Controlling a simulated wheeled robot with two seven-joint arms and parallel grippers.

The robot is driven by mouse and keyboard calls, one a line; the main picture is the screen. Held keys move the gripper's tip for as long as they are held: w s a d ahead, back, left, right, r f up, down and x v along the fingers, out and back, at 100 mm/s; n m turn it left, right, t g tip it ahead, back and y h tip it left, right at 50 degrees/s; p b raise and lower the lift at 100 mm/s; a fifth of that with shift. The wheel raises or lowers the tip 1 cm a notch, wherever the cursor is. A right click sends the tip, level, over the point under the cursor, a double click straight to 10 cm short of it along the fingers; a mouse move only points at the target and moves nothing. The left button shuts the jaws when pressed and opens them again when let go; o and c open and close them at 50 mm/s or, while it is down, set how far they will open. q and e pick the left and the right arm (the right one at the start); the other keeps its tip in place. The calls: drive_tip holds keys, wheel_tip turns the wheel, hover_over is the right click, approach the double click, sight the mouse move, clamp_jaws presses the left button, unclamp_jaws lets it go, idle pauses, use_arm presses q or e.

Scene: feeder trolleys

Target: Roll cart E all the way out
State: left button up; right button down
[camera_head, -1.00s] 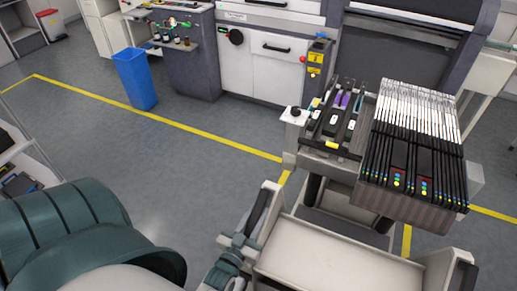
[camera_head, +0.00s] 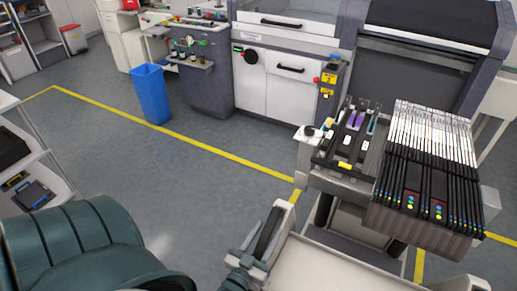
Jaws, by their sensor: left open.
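A pale cart (camera_head: 335,268) with a flat tray-like top stands at the bottom, cut off by the frame edge. No letter shows on it, so I cannot tell whether it is cart E. A dark handle bar (camera_head: 270,232) is on its left bracket. My left gripper (camera_head: 250,264) is open at the lower end of this handle. Whether its fingers are around the bar or beside it is unclear. My right gripper is out of view.
A bank of black-and-white feeders (camera_head: 428,175) stands just beyond the cart, in front of the large machine (camera_head: 290,90). A blue bin (camera_head: 151,94) stands at the back left. Grey floor between yellow lines (camera_head: 185,137) is clear. A shelf rack (camera_head: 30,150) is at left.

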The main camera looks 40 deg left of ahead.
use_arm(q)
drive_tip(key=shift+s+d+f, duration=0.1)
drive_tip(key=shift+s+f, duration=0.05)
drive_tip(key=shift+s, duration=0.25)
drive_tip(key=b+v, duration=0.5)
drive_tip(key=v, duration=1.1)
drive_tip(key=shift+s, duration=0.3)
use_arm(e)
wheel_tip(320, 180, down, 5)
